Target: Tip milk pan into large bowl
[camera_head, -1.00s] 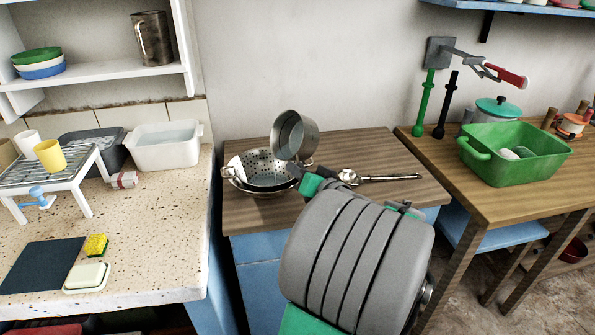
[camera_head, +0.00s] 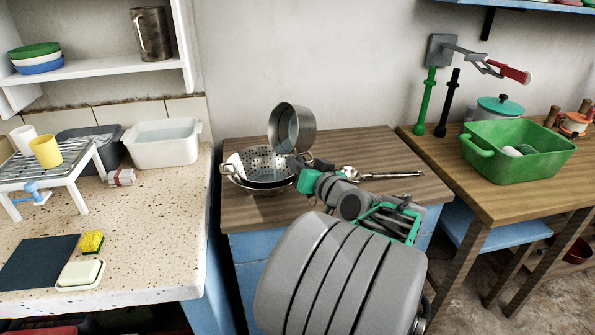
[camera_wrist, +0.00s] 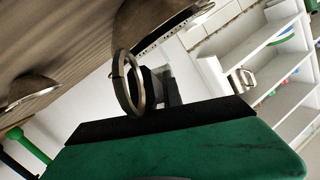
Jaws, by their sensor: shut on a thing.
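In the wrist view the handle's ring end (camera_wrist: 125,82) stands by the dark jaw, and part of the pan shows at the top edge. Below the pan, on the wooden top, are a perforated metal colander (camera_head: 258,163) and a smooth metal rim that may be the large bowl; how they nest is unclear. No contents show in the pan.
A metal long-handled utensil (camera_head: 392,176) lies right of the colander on the wooden top (camera_head: 395,149). A green basin (camera_head: 515,168) stands on the right table. A white tub (camera_head: 163,145) and a small rack (camera_head: 45,168) stand on the left counter.

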